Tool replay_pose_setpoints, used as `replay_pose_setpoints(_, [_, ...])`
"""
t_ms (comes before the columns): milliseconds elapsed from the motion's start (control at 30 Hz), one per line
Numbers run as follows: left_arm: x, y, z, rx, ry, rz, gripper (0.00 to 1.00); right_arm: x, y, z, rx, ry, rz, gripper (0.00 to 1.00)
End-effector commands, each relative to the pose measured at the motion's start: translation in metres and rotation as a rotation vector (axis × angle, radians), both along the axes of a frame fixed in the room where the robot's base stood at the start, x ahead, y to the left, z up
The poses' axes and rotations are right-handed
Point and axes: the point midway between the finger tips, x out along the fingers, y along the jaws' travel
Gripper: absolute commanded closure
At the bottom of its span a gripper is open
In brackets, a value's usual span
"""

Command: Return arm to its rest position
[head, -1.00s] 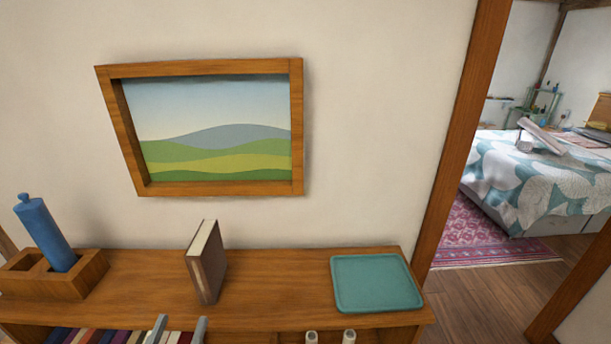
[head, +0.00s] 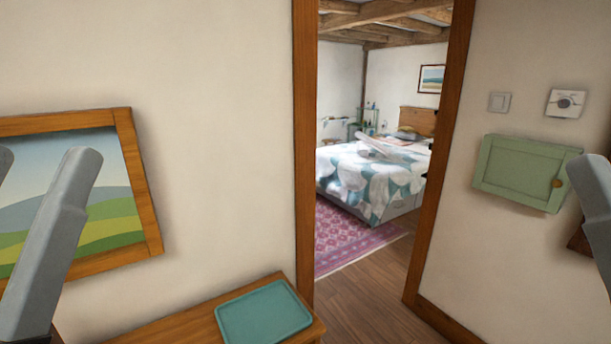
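My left gripper (head: 42,158) is at the left edge, its two grey fingers pointing up and apart, with nothing between them. It stands in front of the landscape picture (head: 110,215) and hides part of it. The outer finger is partly cut off by the frame. One grey finger of my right gripper (head: 592,185) shows at the right edge; the rest is out of frame.
A teal tray (head: 264,315) lies on the wooden shelf top (head: 185,325), below centre. An open doorway shows a bed (head: 370,180) and pink rug (head: 340,240). A green wall cabinet (head: 520,172) hangs near my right gripper, with a switch (head: 499,102) and dial (head: 566,102) above.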

Motion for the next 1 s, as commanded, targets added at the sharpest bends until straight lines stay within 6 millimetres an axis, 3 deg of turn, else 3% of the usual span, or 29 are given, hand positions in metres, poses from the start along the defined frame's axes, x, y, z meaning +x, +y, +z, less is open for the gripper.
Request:
replay_pose_setpoints(33, [-0.001,0.000,0.038,-0.002,-0.004,0.000,0.20,-0.001,0.000,0.039,0.000,-0.006,0.000,0.50])
replay_pose_setpoints(300, [-0.001,0.001,0.129,-0.004,-0.004,0.001,0.20,-0.001,0.000,0.130,0.000,-0.007,0.000,0.50])
replay_pose_setpoints(400, [-0.001,0.001,0.152,-0.005,-0.004,0.001,0.20,-0.001,0.000,0.153,0.000,-0.007,0.000,0.50])
replay_pose_setpoints(500, [-0.001,0.001,0.159,-0.005,-0.004,0.001,0.20,-0.001,0.000,0.161,0.000,-0.006,0.000,0.50])
replay_pose_setpoints(633, [-0.001,0.001,0.156,-0.005,-0.004,0.001,0.15,-0.001,0.000,0.158,0.000,-0.006,0.000,0.50])
replay_pose_setpoints(1000, [-0.001,0.001,0.155,-0.020,-0.005,-0.015,0.15,-0.001,0.000,0.156,0.000,-0.006,0.000,0.50])
